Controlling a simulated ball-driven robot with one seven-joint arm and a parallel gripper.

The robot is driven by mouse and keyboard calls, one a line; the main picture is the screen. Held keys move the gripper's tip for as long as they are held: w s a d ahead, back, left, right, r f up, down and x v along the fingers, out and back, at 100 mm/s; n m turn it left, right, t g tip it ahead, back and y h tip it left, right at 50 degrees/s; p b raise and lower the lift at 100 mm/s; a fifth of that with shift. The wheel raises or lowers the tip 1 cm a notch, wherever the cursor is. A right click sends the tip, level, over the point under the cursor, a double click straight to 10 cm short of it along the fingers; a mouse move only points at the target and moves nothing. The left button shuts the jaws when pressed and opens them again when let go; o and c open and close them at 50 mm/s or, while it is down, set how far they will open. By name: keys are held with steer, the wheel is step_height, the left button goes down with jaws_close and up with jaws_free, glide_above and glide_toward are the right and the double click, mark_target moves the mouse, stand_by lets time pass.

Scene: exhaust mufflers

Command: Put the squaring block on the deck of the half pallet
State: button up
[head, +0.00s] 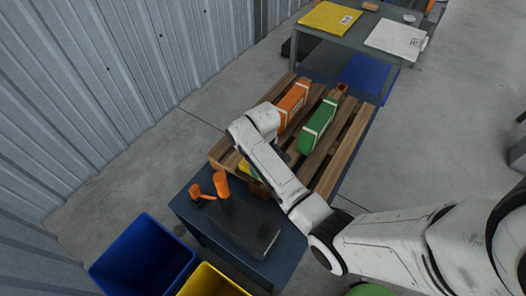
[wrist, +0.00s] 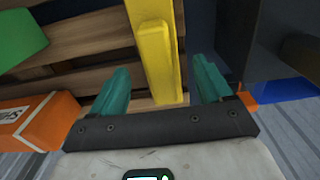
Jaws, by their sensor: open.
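A long yellow block with a raised rib, which looks like the squaring block, shows in the wrist view (wrist: 156,50). A small yellow part of it shows beside my arm in the head view (head: 243,168); the rest is hidden. It lies over the near end of the wooden half pallet (head: 348,147), its slats visible beneath in the wrist view (wrist: 85,50). I cannot tell whether it touches the slats. My gripper (wrist: 160,80) is open, its teal fingers on either side of the yellow block with a gap at each side.
An orange box (head: 292,99) and a green box (head: 318,125) stand on the pallet. A dark case (head: 243,228) and orange-handled tools (head: 221,184) are at the near table end. Blue (head: 145,258) and yellow (head: 212,281) bins stand below.

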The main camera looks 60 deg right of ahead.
step_height(320, 180, up, 7)
steer(key=shift+r, duration=0.1)
steer(key=s+a, duration=0.6)
steer(key=s, duration=0.4)
steer(key=s+a+f+m+t, duration=0.1)
steer(key=s+a, duration=0.6)
steer(key=s, duration=0.3)
